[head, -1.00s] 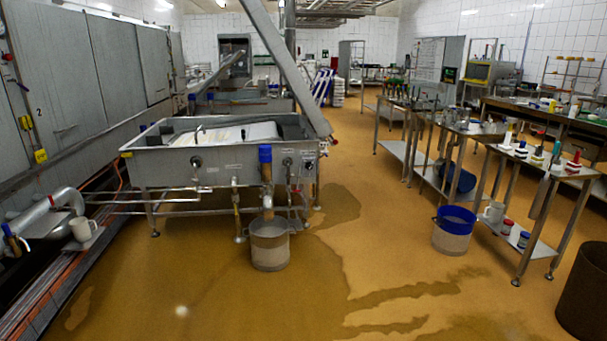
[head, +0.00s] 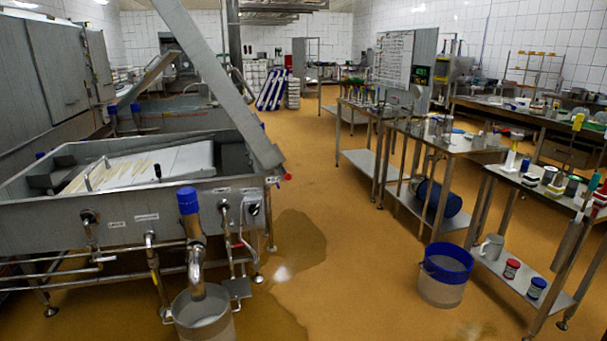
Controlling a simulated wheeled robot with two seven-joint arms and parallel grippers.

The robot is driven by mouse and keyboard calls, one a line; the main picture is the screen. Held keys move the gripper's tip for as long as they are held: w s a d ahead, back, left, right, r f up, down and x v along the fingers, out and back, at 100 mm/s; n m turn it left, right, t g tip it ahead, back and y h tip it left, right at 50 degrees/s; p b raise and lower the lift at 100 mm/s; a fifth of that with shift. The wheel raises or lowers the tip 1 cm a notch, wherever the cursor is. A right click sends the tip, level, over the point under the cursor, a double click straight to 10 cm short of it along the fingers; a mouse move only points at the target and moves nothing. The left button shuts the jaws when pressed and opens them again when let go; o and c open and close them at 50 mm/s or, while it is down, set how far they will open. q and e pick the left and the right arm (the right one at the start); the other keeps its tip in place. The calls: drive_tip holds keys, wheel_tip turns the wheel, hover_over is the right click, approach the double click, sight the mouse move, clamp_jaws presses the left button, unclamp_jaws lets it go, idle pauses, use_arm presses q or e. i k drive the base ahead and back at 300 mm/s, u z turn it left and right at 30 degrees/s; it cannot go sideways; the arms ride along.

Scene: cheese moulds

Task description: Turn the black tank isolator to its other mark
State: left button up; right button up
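The steel tank (head: 60,220) stands at the left of the head view, with a pale slab and cream strips lying in it. A small dark knob (head: 253,209) on a light plate sits at the right end of the tank's front, under small labels. Another round dark knob (head: 88,216) sits further left on the same front, beside white labels. I cannot tell for sure which is the black isolator, and its marks are too small to read. Neither of my grippers is in view.
A blue-capped pipe (head: 188,222) runs down into a bucket (head: 203,318) before the tank. A blue-rimmed bucket (head: 445,275) stands near a steel table (head: 530,188) at the right. The wet tan floor (head: 345,240) between is clear. A slanted beam (head: 215,80) hangs over the tank's right end.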

sight(253, 210)
drive_tip(key=u, duration=0.35)
drive_tip(key=i, duration=2.05)
drive_tip(key=u, duration=0.6)
